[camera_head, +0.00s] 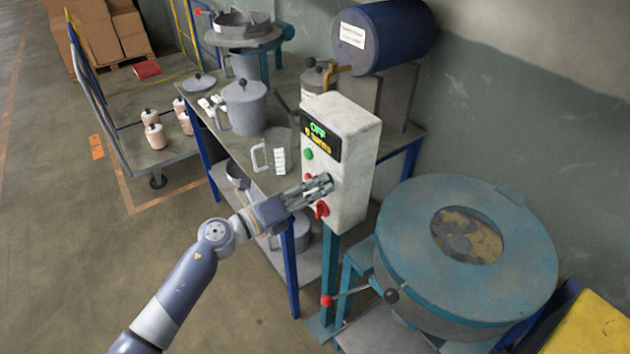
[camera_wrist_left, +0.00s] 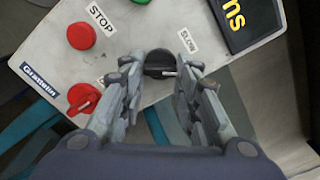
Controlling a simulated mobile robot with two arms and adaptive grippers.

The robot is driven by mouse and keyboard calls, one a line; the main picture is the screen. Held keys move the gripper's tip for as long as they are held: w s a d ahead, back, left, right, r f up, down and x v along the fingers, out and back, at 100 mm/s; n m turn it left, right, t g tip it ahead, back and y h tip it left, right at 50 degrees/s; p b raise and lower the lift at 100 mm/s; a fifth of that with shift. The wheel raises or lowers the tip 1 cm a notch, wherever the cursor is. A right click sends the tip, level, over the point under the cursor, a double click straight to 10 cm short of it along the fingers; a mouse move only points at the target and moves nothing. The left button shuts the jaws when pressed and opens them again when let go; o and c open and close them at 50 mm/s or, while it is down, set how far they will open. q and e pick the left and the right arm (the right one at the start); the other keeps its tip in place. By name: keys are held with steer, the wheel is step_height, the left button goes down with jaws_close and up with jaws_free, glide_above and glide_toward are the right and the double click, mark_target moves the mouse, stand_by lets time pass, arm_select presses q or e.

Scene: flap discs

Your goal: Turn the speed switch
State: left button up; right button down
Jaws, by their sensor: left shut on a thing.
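The speed switch (camera_wrist_left: 160,66) is a round black knob on the light grey control box (camera_head: 345,160), near a label that seems to read SLOW. In the left wrist view my left gripper (camera_wrist_left: 160,80) has its two fingers on either side of the knob, shut on it. In the head view the left gripper (camera_head: 318,188) reaches the front of the box from the left, and its fingers hide the knob. The display (camera_head: 320,138) on the box reads OFF in green, with yellow text below. My right gripper is in neither view.
A red STOP button (camera_wrist_left: 81,36) and a red rotary switch (camera_wrist_left: 84,98) sit beside the fingers. A green button (camera_head: 309,154) is above them. A large round teal machine (camera_head: 400,250) stands right of the box. A bench with jugs (camera_head: 243,106) stands behind.

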arm_select(q)
steer(key=n+p, duration=0.2)
steer(key=n, duration=0.1)
steer(key=n+p, duration=0.1)
steer(key=shift+r, duration=0.25)
steer(key=shift+n+p, duration=0.75)
steer(key=shift+n, duration=0.65)
steer(key=shift+f, duration=0.1)
steer(key=shift+n, duration=0.4)
steer(key=o, duration=1.1)
steer(key=shift+c, duration=0.2)
steer(key=v, duration=1.2)
steer(key=shift+f, duration=0.1)
